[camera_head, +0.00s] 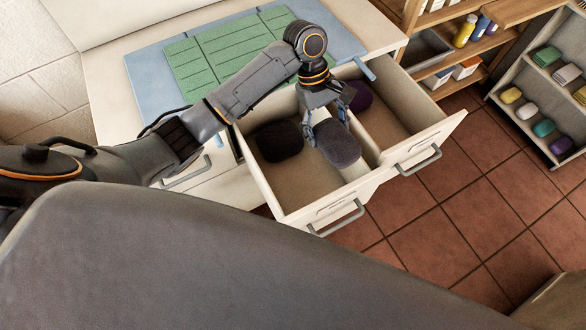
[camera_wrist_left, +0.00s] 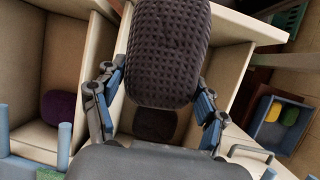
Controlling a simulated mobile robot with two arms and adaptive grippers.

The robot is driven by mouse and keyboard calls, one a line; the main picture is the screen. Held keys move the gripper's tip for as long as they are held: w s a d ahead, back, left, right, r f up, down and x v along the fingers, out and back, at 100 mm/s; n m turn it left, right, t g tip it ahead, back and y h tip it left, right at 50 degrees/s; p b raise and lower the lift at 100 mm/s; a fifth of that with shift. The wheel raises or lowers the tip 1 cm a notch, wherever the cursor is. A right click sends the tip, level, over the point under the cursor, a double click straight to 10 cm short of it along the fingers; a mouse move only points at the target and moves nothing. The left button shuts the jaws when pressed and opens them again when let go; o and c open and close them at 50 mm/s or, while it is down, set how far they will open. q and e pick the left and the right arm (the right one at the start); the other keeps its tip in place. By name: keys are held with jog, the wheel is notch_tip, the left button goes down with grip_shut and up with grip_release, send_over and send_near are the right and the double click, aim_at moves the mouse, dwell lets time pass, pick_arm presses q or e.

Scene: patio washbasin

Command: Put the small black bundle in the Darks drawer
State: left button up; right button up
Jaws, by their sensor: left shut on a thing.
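My left gripper (camera_head: 327,125) is shut on a dark charcoal, waffle-textured bundle (camera_head: 338,146), held over the nearer open drawer (camera_head: 303,193), close to its right wall. In the left wrist view the held bundle (camera_wrist_left: 172,50) fills the top middle between the fingers. A second, black bundle (camera_head: 279,140) lies inside the nearer drawer; it also shows below the held one in the left wrist view (camera_wrist_left: 155,125). A purple bundle (camera_head: 360,96) lies in the other open drawer (camera_head: 416,138). The drawer labels are too small to read. My right gripper is not in view.
A shelf with bottles (camera_head: 465,30) stands at the back right. A grey rack (camera_head: 510,95) with coloured bundles stands at the far right. Tiled floor (camera_head: 460,200) is clear.

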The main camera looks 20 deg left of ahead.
pick_arm(q)
notch_tip(320, 180, down, 9)
jog(key=a+n+t+b, duration=0.1)
jog(key=n+b, duration=0.1)
jog(key=n, duration=0.2)
jog(key=n+t+b, duration=0.1)
jog(key=n+t, duration=0.1)
jog(key=n, duration=0.2)
send_over(303, 188)
jog(key=a, duration=0.1)
notch_tip(303, 188, down, 10)
jog(key=f, duration=0.4)
jog(key=shift+s+a+f+b, duration=0.25)
jog(key=shift+s+f+b, duration=0.05)
jog(key=shift+b, duration=0.1)
jog(key=shift+f+b, duration=0.4)
jog(key=shift+f, duration=1.85)
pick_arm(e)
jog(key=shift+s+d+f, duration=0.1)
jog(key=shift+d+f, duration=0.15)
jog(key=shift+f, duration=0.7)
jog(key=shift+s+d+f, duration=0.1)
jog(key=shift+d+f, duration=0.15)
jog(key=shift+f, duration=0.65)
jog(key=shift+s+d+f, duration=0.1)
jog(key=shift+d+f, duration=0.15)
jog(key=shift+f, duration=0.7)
pick_arm(q)
jog(key=shift+f, duration=0.1)
